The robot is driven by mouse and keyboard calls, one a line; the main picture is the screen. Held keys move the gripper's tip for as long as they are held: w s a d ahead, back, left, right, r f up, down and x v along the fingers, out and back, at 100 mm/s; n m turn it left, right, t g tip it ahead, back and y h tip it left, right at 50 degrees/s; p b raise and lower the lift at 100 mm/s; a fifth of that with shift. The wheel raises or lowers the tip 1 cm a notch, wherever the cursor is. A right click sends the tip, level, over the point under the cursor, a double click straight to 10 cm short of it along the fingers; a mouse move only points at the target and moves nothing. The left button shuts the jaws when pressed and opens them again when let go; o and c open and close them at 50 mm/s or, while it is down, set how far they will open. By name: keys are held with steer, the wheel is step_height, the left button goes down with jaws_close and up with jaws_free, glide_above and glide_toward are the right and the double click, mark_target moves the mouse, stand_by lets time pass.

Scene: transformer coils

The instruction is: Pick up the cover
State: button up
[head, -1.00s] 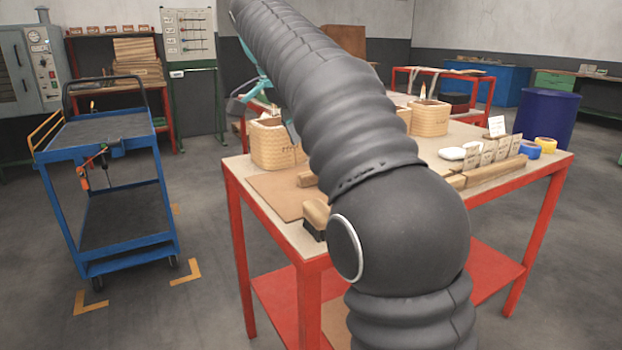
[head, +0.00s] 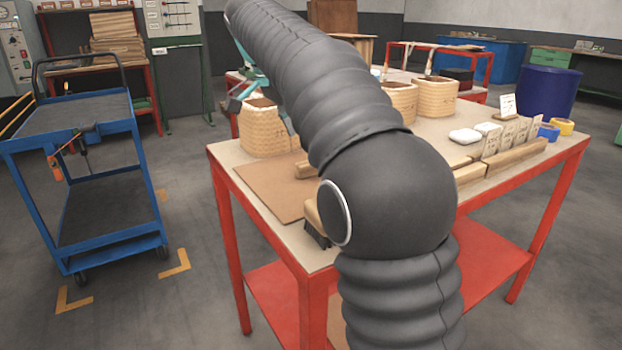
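I cannot tell for sure which object is the cover. Two small white pieces, the left one (head: 465,136) and the right one (head: 488,128), lie on the red-framed table behind a row of cards. My gripper (head: 240,100), with teal parts, shows only partly behind my dark arm. It is above and near the left woven-looking coil (head: 264,135). Its fingertips are mostly hidden, so its opening and any hold are unclear. Two more coils, the nearer (head: 399,103) and the farther (head: 437,97), stand farther back on the table. My arm hides the table's middle.
A brown board (head: 262,184) and a brush (head: 314,222) lie at the table's near left. Wooden bars (head: 518,153), cards (head: 508,130), blue tape (head: 548,132) and yellow tape (head: 563,126) are at the right. A blue cart (head: 135,250) stands left; open floor lies between.

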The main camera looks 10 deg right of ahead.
steer(key=shift+s+b+x, duration=0.2)
steer(key=shift+b+x, duration=0.5)
steer(key=shift+x, duration=2.85)
jaws_close()
